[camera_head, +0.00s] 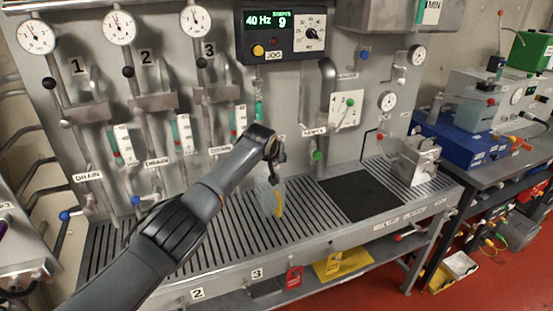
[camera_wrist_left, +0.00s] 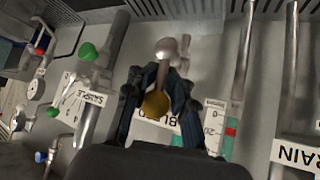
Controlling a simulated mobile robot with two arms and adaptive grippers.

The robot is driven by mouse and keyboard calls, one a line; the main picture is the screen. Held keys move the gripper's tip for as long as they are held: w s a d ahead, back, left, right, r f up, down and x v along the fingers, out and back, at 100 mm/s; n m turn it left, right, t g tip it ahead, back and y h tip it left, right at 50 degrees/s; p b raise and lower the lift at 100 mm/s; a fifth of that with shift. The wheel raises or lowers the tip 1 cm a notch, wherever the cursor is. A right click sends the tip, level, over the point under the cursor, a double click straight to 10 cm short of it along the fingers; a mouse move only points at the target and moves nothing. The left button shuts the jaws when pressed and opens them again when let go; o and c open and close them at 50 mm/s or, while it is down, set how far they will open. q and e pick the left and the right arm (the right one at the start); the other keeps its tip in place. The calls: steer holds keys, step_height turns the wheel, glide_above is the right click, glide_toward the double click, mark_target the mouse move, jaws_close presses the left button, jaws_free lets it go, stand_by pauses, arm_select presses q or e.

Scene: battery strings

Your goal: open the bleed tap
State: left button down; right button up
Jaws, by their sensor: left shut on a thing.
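My left arm reaches across the panel in the head view, and its wrist hides most of the left gripper (camera_head: 278,158). In the left wrist view the left gripper (camera_wrist_left: 158,88) has its dark fingers on both sides of a small tap with a yellow-orange rounded knob (camera_wrist_left: 156,103). The gripper is shut on this tap. A metal stem with a ball-shaped end (camera_wrist_left: 166,48) shows just beyond the fingers. A white label (camera_wrist_left: 168,118) beside it, partly covered, shows letters that begin "BL". The tap itself is hidden in the head view. My right gripper is not in view.
A green-handled tap (camera_head: 317,155) stands right of the gripper, near the sample label. A clear vessel with a yellow strip (camera_head: 278,204) is on the slotted drain tray (camera_head: 312,213) below. Blue-handled taps (camera_head: 136,200) are at the left. A metal box (camera_head: 416,160) stands right of a dark mat (camera_head: 360,195).

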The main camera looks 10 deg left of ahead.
arm_select(q)
steer(key=shift+f+g+y, duration=0.1)
steer(key=shift+g+y, duration=0.2)
stand_by(0.4)
steer(key=c, duration=1.4)
jaws_free()
steer(key=shift+c, duration=0.2)
steer(key=shift+w+d, duration=0.1)
steer(key=shift+v, duration=5.95)
